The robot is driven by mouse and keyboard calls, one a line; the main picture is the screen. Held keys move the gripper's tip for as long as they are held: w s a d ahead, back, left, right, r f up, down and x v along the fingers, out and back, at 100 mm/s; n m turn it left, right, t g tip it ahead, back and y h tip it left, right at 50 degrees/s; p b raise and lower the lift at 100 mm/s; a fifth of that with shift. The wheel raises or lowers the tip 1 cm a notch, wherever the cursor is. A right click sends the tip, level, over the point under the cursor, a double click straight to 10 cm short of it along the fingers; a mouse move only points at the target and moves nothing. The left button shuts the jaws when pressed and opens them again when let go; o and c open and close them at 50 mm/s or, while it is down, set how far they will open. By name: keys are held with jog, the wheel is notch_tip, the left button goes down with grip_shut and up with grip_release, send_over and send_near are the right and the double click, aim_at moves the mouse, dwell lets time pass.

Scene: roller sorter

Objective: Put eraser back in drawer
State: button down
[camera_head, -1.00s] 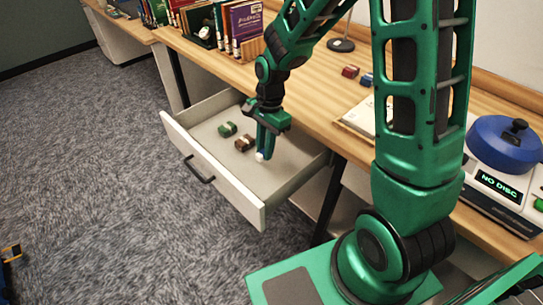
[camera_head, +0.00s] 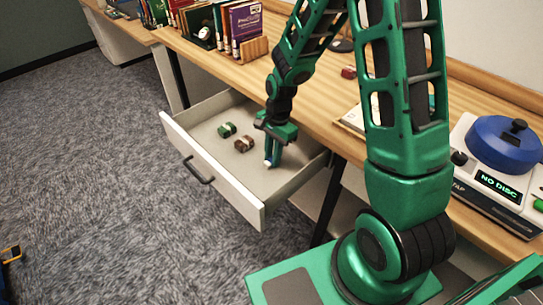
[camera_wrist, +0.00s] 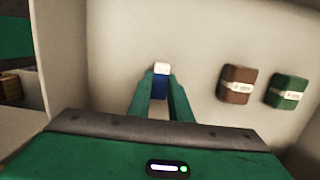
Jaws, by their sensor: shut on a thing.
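My gripper (camera_head: 271,163) is inside the open drawer (camera_head: 228,186), low over its floor and toward the desk side. It is shut on a small eraser (camera_wrist: 161,78) with a white end and a blue sleeve, seen between the fingertips in the wrist view. In the head view only the white tip of this eraser (camera_head: 267,163) shows; whether it touches the drawer floor I cannot tell. A green eraser (camera_head: 227,130) and a brown eraser (camera_head: 243,144) lie in the drawer to the left of my gripper. In the wrist view the brown eraser (camera_wrist: 236,84) and the green eraser (camera_wrist: 287,91) are to the right.
The drawer's front with its dark handle (camera_head: 198,170) juts out over the carpet. The wooden desk (camera_head: 322,102) runs above it, with books (camera_head: 240,28) at the back and a device with a blue lid (camera_head: 505,145) at right. Bare drawer floor surrounds my gripper.

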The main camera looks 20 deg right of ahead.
jog(key=c, duration=1.6)
grip_release()
notch_tip(320, 180, up, 12)
jog(key=d, duration=0.1)
jog(key=s+d+r+n+h, duration=0.1)
jog(key=s+d+r+n, duration=0.2)
jog(key=s+d+r, duration=0.7)
jog(key=s+d+n, duration=0.1)
jog(key=s+d, duration=0.1)
jog(key=s, duration=0.3)
jog(key=s+d+n, duration=0.1)
jog(key=s+d, duration=0.1)
jog(key=s, duration=0.4)
jog(key=s+d+n, duration=0.2)
jog(key=s, duration=0.3)
jog(key=shift+s+d+r+t, duration=0.1)
jog(key=shift+s+r+t, duration=0.15)
jog(key=shift+r+t, duration=0.05)
